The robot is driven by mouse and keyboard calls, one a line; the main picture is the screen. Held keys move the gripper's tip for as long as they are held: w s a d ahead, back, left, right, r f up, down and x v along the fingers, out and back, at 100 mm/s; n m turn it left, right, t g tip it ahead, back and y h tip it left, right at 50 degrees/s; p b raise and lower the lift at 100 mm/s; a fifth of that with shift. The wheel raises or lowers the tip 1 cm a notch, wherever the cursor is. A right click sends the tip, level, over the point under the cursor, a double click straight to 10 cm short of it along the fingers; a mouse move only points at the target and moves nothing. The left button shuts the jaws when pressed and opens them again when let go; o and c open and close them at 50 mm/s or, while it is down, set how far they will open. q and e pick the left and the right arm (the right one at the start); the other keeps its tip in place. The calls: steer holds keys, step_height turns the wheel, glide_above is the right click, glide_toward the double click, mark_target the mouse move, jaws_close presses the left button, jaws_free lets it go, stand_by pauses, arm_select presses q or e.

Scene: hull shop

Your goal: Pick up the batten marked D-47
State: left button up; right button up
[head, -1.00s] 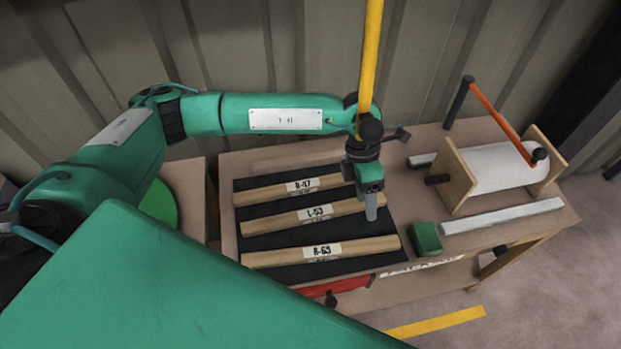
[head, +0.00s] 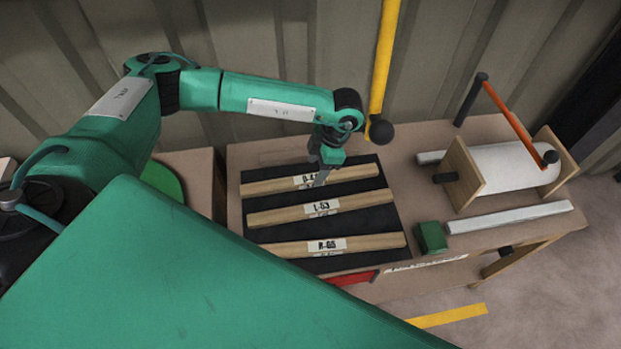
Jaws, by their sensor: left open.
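Three pale wooden battens with white labels lie on a black mat (head: 393,222) on the workbench. The far batten (head: 358,173) has a label starting with D-4, its end covered by my gripper. The middle batten (head: 275,215) reads L-53. The near batten (head: 380,242) reads R-65. My left gripper (head: 320,180) is open, pointing down at the label of the far batten, at about its middle. I cannot tell whether its fingers touch or straddle the wood. My right gripper is not in view.
A green block (head: 431,237) and a pale bar (head: 510,217) lie right of the mat. A white roll (head: 505,167) in a wooden stand with an orange handle (head: 512,120) stands at the right. A yellow pole (head: 384,60) with a black ball end hangs behind the bench.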

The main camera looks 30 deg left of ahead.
mark_target(311, 178)
arm_select(q)
steer(key=x, duration=0.3)
steer(key=p+x, duration=0.1)
steer(key=x, duration=0.1)
steer(key=shift+w+a, duration=0.1)
steer(key=shift+w, duration=0.15)
steer(key=c, duration=1.2)
steer(key=shift+o, duration=0.2)
steer(key=shift+r, duration=0.1)
